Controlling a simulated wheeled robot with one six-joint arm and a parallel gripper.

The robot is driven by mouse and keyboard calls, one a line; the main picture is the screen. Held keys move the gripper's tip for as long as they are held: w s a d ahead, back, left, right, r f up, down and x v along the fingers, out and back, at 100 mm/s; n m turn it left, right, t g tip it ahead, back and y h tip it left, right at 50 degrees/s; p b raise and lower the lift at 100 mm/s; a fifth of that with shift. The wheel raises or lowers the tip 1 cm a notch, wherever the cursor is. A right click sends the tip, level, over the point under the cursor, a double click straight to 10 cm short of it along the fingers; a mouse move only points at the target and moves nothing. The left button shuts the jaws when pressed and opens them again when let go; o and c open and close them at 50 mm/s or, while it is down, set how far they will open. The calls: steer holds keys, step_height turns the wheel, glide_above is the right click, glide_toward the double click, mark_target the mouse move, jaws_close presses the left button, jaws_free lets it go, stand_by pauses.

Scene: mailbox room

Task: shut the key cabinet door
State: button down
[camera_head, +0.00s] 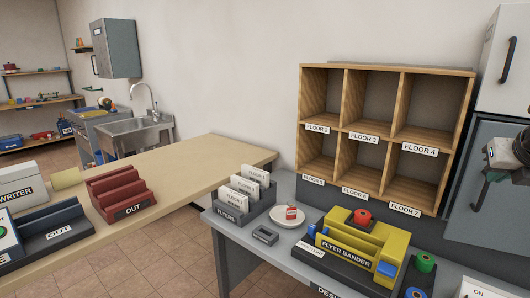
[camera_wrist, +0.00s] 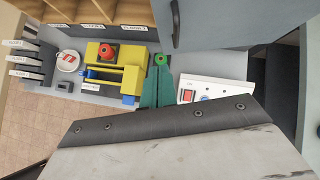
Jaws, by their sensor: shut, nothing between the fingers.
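A blue-grey cabinet door (camera_head: 462,205) with a dark bar handle (camera_head: 481,188) is at the right edge of the head view, below a white cabinet. It carries no readable label, and I cannot tell for sure that it is the key cabinet, or how far it stands open. A blue-grey panel (camera_wrist: 215,18) with a dark handle (camera_wrist: 175,24) shows at the top of the wrist view. My gripper (camera_head: 490,153) is shut and empty in front of the door near the handle. I cannot tell whether it touches. My own wrist part fills the wrist view's bottom.
A grey desk (camera_head: 226,224) below holds a yellow flyer bander (camera_head: 390,243), tape rolls and a flyer rack (camera_head: 240,212). Wooden pigeonholes (camera_head: 345,100) stand left of the door. A white cabinet (camera_head: 508,65) is above. Another grey cabinet (camera_head: 118,48) hangs at the far left.

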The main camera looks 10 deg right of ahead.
steer(key=m, duration=0.1)
glide_toward(470, 186)
steer(key=shift+x, duration=2.9)
